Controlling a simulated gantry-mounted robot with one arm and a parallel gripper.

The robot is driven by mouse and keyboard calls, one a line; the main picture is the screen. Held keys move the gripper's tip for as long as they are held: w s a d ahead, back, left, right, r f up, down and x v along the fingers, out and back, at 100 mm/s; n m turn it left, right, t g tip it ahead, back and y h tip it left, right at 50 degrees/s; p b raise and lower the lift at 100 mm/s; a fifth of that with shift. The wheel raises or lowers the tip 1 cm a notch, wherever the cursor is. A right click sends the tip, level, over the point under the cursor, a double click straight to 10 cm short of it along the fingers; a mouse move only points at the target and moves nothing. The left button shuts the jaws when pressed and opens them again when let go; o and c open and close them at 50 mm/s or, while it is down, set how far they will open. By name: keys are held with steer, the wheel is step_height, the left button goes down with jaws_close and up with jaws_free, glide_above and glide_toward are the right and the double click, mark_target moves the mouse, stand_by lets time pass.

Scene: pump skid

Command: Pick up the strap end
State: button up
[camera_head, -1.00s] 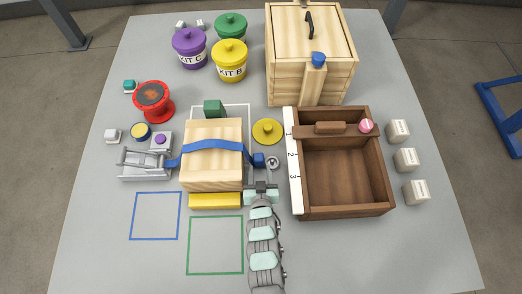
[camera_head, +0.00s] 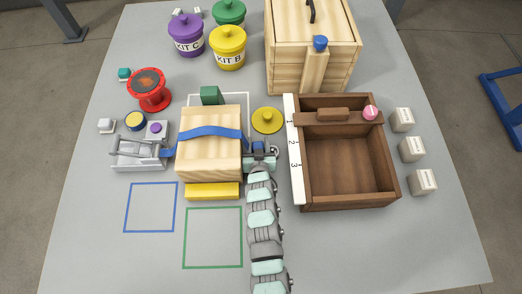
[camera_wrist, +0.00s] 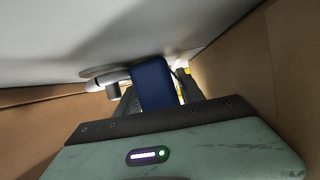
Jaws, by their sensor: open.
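A blue strap (camera_head: 212,131) runs over a pale wooden block (camera_head: 208,165) from a grey metal buckle at the left. The strap end (camera_head: 258,147) is a dark blue tab just off the block's right side. It also shows in the wrist view (camera_wrist: 153,84). My gripper (camera_head: 261,152) is at the strap end, to the right of the block. In the wrist view, its open fingers (camera_wrist: 158,98) stand on either side of the blue tab. Whether they touch it cannot be told. The finger tips are partly hidden.
The brown drawer box (camera_head: 345,190) with a numbered white strip stands close on the right. A yellow lid (camera_head: 267,121) lies just behind my gripper. A grey ring-shaped part is beside the gripper. The front of the table is mostly clear.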

steer(key=shift+s, duration=0.1)
steer(key=shift+c, duration=0.5)
jaws_close()
